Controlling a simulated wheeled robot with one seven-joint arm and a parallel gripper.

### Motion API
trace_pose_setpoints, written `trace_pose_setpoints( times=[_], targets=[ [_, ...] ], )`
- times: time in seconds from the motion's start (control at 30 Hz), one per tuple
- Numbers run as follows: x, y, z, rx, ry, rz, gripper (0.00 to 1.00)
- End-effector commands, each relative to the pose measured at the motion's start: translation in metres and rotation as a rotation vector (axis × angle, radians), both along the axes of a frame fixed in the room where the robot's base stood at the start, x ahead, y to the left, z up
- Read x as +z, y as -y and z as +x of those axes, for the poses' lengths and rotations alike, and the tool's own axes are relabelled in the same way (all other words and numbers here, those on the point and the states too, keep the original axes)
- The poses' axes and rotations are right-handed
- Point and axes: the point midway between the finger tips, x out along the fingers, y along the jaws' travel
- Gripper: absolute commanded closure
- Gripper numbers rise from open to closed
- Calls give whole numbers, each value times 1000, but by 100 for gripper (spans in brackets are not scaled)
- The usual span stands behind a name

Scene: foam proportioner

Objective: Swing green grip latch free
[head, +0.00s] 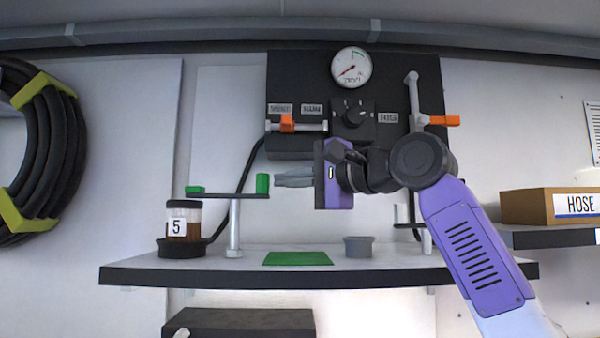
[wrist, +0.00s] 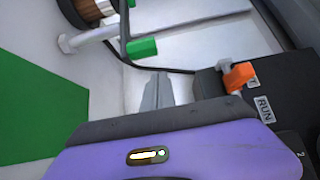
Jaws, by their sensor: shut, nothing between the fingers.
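The latch is a dark flat bar (head: 228,195) on a grey post, with an upright green grip (head: 263,183) at its right end and a smaller green piece (head: 195,189) at its left end. The bar reaches over a jar marked 5 (head: 184,222). My gripper (head: 279,181) is shut and empty, pointing left, with its tips just right of the green grip. In the wrist view the green grip (wrist: 142,48) lies beyond the fingertips (wrist: 158,77), with a small gap showing. The jar is partly cut off there.
A black panel (head: 400,85) with a gauge (head: 351,67), a knob and an orange-handled lever (head: 287,123) stands behind my arm. A green mat (head: 297,258) and a grey cup (head: 358,247) are on the shelf (head: 230,265). A hose box (head: 550,206) sits at right.

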Motion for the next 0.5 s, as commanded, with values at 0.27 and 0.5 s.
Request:
trace_pose_setpoints(
  times=[0.27,0.5],
  targets=[
    [0,-9,-20,-1,-1,-1,100],
    [-1,-10,-23,0,-1,0,100]
  ],
)
